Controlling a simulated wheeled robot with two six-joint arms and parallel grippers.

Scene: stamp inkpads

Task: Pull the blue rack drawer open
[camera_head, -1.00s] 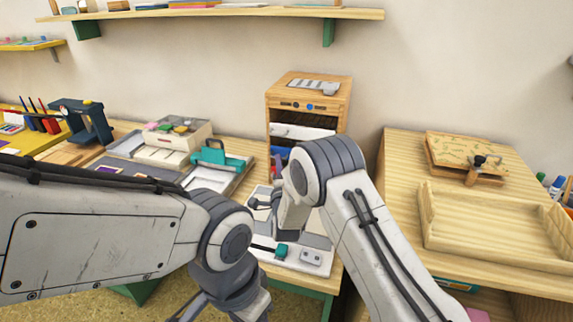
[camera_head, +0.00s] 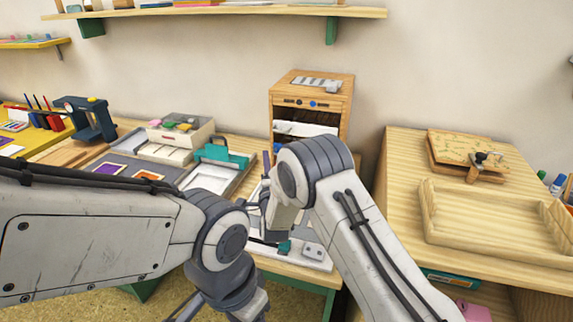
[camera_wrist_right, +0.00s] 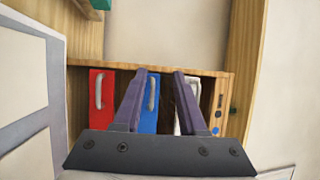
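The wooden rack (camera_head: 312,92) stands against the wall on the table in the head view. In the right wrist view it appears turned sideways, with a red drawer (camera_wrist_right: 102,110), the blue drawer (camera_wrist_right: 147,117) and a white drawer (camera_wrist_right: 196,98) side by side. My right gripper (camera_wrist_right: 160,76) is open, its two purple-grey fingers on either side of the blue drawer's pale handle (camera_wrist_right: 152,93). Contact with the handle cannot be told. In the head view my right arm hides the blue drawer. My left arm's end shows at the bottom edge; its fingers are unclear.
A teal stamp holder (camera_head: 220,155) and an inkpad tray (camera_head: 135,170) lie left of the rack. A white board (camera_head: 310,255) lies under my right arm. A wooden tray (camera_head: 490,245) sits on the right table. A shelf (camera_head: 215,13) hangs above.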

